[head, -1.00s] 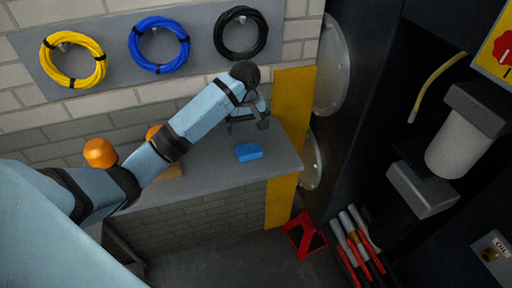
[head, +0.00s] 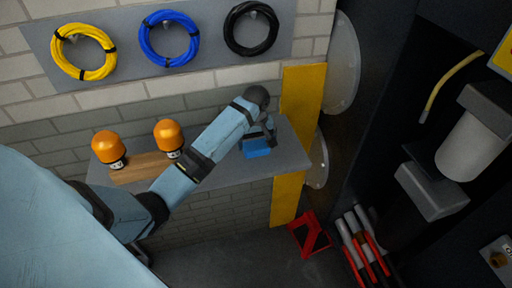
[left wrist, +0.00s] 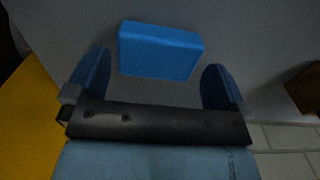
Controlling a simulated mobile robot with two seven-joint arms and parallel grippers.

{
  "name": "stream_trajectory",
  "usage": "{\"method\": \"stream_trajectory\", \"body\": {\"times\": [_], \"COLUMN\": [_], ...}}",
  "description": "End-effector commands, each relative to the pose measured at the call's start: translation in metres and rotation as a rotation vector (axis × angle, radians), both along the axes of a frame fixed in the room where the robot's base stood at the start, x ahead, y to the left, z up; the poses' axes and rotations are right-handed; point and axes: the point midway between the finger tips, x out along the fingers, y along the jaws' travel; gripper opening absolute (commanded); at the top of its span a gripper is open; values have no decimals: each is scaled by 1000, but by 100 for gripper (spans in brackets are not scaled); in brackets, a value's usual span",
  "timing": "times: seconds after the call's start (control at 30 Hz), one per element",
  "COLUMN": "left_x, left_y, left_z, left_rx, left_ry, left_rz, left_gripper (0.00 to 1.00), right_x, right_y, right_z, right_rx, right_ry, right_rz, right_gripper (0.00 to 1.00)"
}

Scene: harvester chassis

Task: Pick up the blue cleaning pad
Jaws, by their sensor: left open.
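The blue cleaning pad (head: 257,148) lies on the grey shelf (head: 232,172) near its right end. In the left wrist view the pad (left wrist: 160,50) is a blue block just beyond and between the fingers. My left gripper (head: 257,137) is above and beside the pad, and its fingers partly overlap it in the head view. In the left wrist view the left gripper (left wrist: 155,82) is open, one finger on each side, with nothing between the fingertips. My right gripper is not in view.
Two orange beacon lamps (head: 109,149) (head: 169,137) stand by a wooden board (head: 140,167) at the shelf's left. A yellow panel (head: 301,100) borders the shelf's right end. Coiled cables (head: 168,38) hang on the wall above. A red bracket (head: 309,236) is on the floor.

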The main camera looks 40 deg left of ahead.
Motion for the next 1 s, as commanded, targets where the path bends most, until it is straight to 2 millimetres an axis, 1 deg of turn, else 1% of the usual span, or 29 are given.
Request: {"method": "stream_trajectory", "body": {"times": [0.03, 0.1, 0.2, 0.3, 0.47, 0.57, 0.6, 0.63, 0.67, 0.7, 1.0], "left_x": [-1, 0, 0, 0, 0, 0, 0, 0, 0, 0, 0], "left_y": [-1, -1, -1, -1, -1, -1, -1, -1, -1, -1, -1], "left_z": [-5, -16, -26, -29, -29, -29, -29, -29, -29, -29, -25], "left_rx": [0, 0, 0, 0, 0, 0, 0, 0, 0, 0, 0], "left_ry": [4, 4, 3, 0, 0, 0, 0, 0, 0, 0, 0], "left_rz": [0, 0, 0, 0, 0, 0, 0, 0, 0, 0, 0], "left_gripper": [100, 100, 100, 100, 100, 79, 70, 67, 67, 63, 63], "right_x": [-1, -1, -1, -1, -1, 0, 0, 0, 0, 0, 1], "right_y": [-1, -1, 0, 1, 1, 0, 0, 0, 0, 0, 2], "right_z": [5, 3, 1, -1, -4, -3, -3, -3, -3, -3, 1], "right_rx": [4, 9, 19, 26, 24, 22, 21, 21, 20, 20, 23], "right_ry": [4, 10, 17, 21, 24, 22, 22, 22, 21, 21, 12], "right_rz": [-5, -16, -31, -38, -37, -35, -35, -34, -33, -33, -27], "right_gripper": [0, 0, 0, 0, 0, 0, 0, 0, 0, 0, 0]}}
